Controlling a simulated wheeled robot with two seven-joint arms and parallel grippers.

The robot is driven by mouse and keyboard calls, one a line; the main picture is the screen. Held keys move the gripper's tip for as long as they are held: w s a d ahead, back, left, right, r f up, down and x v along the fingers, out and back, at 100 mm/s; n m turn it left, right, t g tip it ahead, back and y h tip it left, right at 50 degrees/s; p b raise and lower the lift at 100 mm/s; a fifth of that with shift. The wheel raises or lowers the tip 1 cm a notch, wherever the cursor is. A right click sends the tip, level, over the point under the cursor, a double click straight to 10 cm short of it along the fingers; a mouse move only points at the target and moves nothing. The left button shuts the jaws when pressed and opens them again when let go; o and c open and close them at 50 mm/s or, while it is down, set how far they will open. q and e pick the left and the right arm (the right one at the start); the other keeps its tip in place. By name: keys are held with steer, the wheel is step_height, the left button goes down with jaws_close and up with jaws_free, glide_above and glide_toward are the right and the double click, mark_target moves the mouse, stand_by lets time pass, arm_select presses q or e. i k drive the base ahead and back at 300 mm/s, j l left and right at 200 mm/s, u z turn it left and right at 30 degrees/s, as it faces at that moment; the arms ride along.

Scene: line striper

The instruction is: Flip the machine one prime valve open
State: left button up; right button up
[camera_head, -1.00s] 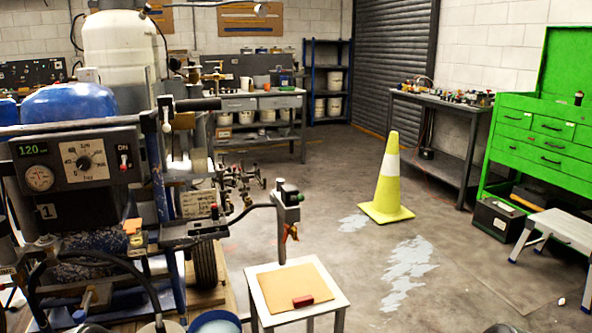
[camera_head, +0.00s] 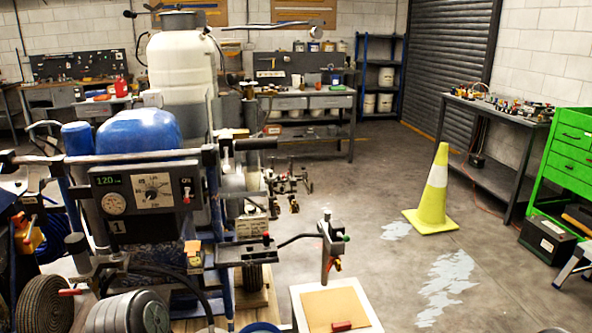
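Machine one (camera_head: 117,226), marked with a "1", stands at the left with a blue tank and a white drum. Its dark control panel (camera_head: 146,188) has a lit green display, a round gauge, a dial and a switch with a red tip. A small orange-yellow part (camera_head: 193,249) sits below the panel. A short red handle (camera_head: 70,292) shows low at the left, beside a coiled hose. I cannot tell which small part is the prime valve, or whether it is open. Neither of my grippers is in view.
A small white stand (camera_head: 299,311) with a brown board and a red block is right of the machine. A yellow cone (camera_head: 433,195) stands on the floor near pale paint patches. Benches line the back, and a green tool chest (camera_head: 569,160) is at the right.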

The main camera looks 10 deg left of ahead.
mark_target(73, 291)
steer(key=u, duration=1.65)
steer(key=i+j, duration=0.1)
steer(key=i, duration=0.75)
